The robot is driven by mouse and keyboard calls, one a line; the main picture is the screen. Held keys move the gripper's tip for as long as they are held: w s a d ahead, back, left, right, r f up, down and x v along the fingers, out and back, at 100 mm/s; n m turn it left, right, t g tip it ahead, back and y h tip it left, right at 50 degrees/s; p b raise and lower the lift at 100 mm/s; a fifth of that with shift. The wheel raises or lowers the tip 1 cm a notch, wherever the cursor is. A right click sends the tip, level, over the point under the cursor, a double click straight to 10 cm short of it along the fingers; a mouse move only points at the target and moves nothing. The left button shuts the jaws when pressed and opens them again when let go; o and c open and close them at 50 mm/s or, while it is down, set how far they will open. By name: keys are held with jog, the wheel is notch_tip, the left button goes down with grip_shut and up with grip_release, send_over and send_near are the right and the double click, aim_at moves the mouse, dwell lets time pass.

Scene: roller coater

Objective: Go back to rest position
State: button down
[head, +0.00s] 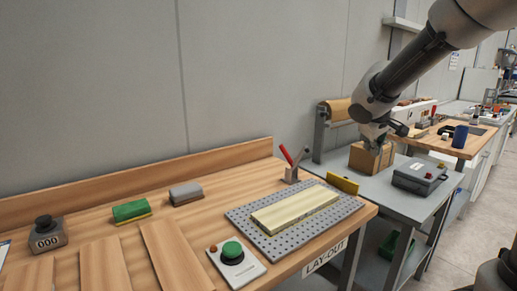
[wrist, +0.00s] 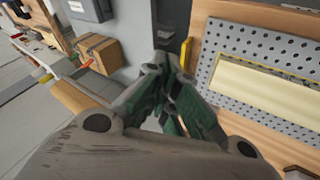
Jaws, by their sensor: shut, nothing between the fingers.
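My gripper (wrist: 172,75) is shut and empty in the wrist view, its fingers together above the gap between two tables. In the head view my arm reaches in from the upper right, and my gripper (head: 377,141) shows small in front of the cardboard box, its fingers hard to make out. The wooden lay-out table (head: 190,220) holds a grey perforated plate (head: 240,217) with a pale board (head: 297,208) lying on it. The plate (wrist: 212,75) and board (wrist: 265,88) also show at the right of the wrist view.
A cardboard box (head: 364,159) and a grey case (head: 419,177) stand on the grey side table (head: 385,190). A green button box (head: 233,256), green block (head: 131,210), grey block (head: 186,193) and counter (head: 47,236) sit on the wooden table. Open floor lies at right.

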jog(key=s+d+m+g+y, duration=0.1)
jog(key=s+m+g+y, duration=0.1)
jog(key=s, duration=2.8)
jog(key=shift+d+m+y, duration=0.2)
jog(key=shift+m+y, duration=0.5)
jog(key=shift+m, duration=0.5)
jog(key=shift+s+r, duration=0.1)
